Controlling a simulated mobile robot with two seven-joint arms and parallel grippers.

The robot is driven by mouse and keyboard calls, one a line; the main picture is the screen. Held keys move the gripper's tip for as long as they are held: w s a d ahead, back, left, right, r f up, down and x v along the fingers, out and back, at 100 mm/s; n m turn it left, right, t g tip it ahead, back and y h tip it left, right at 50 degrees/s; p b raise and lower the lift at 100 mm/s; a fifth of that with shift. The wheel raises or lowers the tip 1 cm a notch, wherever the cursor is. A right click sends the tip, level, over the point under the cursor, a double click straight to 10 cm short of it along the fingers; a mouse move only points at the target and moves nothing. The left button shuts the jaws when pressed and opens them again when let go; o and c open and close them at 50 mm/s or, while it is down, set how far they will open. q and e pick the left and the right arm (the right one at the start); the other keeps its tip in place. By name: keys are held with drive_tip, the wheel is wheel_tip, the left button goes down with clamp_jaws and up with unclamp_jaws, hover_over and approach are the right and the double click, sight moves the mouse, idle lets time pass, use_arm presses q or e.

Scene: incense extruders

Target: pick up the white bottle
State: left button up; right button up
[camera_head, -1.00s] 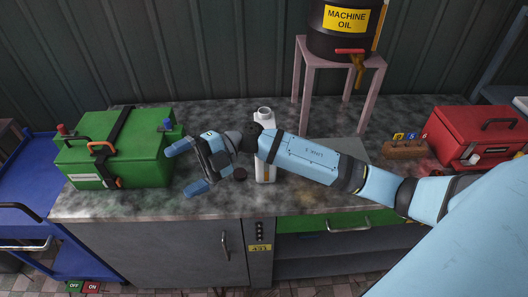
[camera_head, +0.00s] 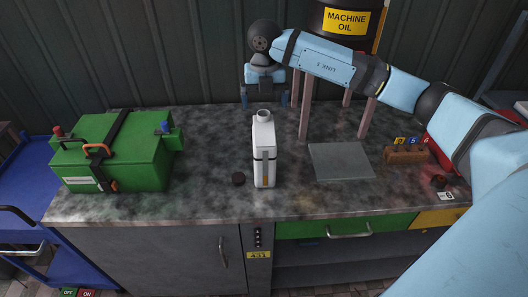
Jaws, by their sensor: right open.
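The white bottle (camera_head: 262,150) stands upright near the middle of the counter, with a dark band and an orange-brown strip down its side. Its open-looking neck points up. My right gripper (camera_head: 264,100) points down with its two fingers spread apart. In the picture it sits just above the bottle's neck, and it looks behind or above the bottle; the exact depth is hard to tell. Nothing is between its fingers. My left gripper is not in view.
A green case (camera_head: 118,150) stands on the counter's left end. A grey square plate (camera_head: 340,161) lies right of the bottle. Behind it, a stand (camera_head: 304,112) holds the machine oil drum (camera_head: 338,22). A wooden block (camera_head: 406,155) with numbered tags sits farther right.

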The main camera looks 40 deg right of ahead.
sight(264, 123)
wheel_tip(264, 123, down, 3)
drive_tip(key=shift+r, duration=0.1)
wheel_tip(264, 123, down, 4)
drive_tip(key=shift+s+a+f+p, duration=0.1)
drive_tip(key=shift+s+a+p, duration=0.05)
drive_tip(key=shift+p, duration=0.65)
drive_tip(key=shift+f, duration=0.55)
drive_tip(key=c, duration=1.6)
drive_tip(key=shift+r, duration=0.15)
